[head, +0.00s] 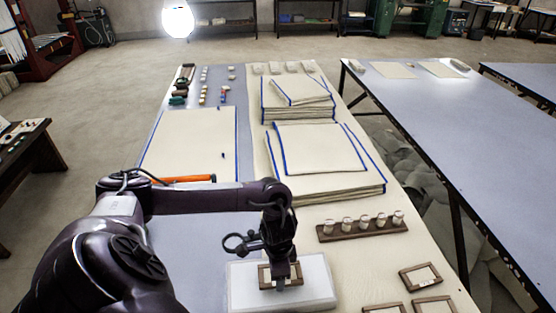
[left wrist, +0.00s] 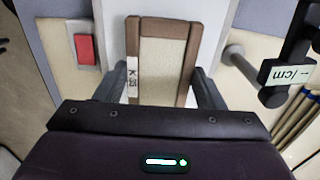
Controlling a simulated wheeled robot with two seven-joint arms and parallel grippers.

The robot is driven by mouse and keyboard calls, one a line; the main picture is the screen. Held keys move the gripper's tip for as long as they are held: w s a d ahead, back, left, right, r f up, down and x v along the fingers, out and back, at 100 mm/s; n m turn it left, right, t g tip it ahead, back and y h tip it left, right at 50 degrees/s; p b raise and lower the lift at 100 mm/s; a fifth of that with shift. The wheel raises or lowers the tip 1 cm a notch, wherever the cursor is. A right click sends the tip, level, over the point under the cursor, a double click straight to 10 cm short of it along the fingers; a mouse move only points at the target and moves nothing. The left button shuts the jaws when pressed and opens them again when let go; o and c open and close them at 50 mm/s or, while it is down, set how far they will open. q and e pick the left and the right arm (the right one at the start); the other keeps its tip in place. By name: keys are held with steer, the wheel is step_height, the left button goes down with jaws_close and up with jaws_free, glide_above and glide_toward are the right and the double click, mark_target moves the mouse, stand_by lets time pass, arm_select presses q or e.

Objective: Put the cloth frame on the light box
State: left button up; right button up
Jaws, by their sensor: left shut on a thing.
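The cloth frame (left wrist: 163,55) has a brown wooden border around beige cloth, with a white label on its left side. In the head view the cloth frame (head: 265,277) is over the white light box (head: 318,283), at the front of the table. My left gripper (head: 281,283) is shut on the cloth frame, with one finger at each side in the left wrist view (left wrist: 166,90). The light box also shows behind the frame in that view (left wrist: 112,30). I cannot tell whether the frame touches the box. My right gripper is not in view.
Other wooden frames (head: 420,277) lie right of the light box. A dark rack (head: 362,232) of several spools stands behind them. Stacks of blue-edged cloth (head: 320,150) fill the table's middle.

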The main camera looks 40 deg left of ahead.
arm_select(q)
steer(key=shift+f, duration=1.1)
steer(key=shift+f, duration=0.1)
steer(key=o, duration=1)
